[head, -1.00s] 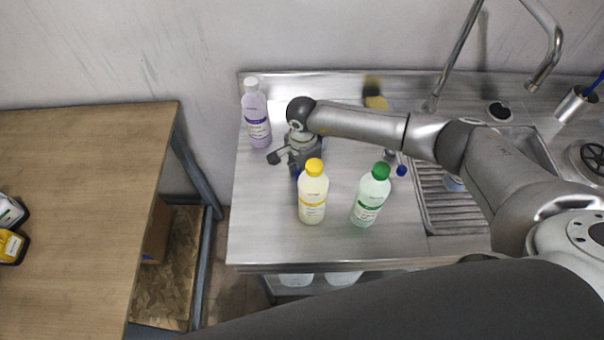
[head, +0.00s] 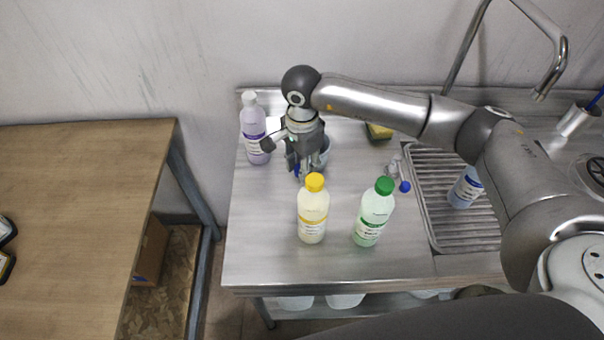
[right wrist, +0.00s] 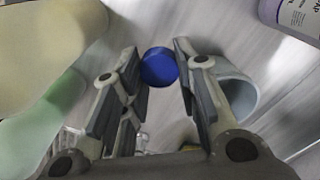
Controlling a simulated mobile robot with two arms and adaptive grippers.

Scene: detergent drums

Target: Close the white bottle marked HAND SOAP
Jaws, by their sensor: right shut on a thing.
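My right gripper (head: 303,172) is low over the left part of the steel counter, behind the yellow-capped bottle. In the right wrist view my right gripper (right wrist: 158,75) has its fingers around a blue cap (right wrist: 158,67), shut on it. The cap is mostly hidden in the head view. A pale bottle with a blue label (head: 466,187) is on the ribbed drainboard, partly behind my right arm. A lilac bottle with a white cap (head: 254,130) stands at the back left; its label (right wrist: 300,15) ends in "AP" in the right wrist view. HAND SOAP is not legible anywhere. My left gripper is out of view.
A yellow-capped bottle (head: 312,215) and a green-capped bottle (head: 373,215) stand in front of the gripper. A grey-blue cup (right wrist: 235,90) is right beside it. A sponge (head: 379,131), a small blue-ended item (head: 404,186) and the tap (head: 550,60) are farther right.

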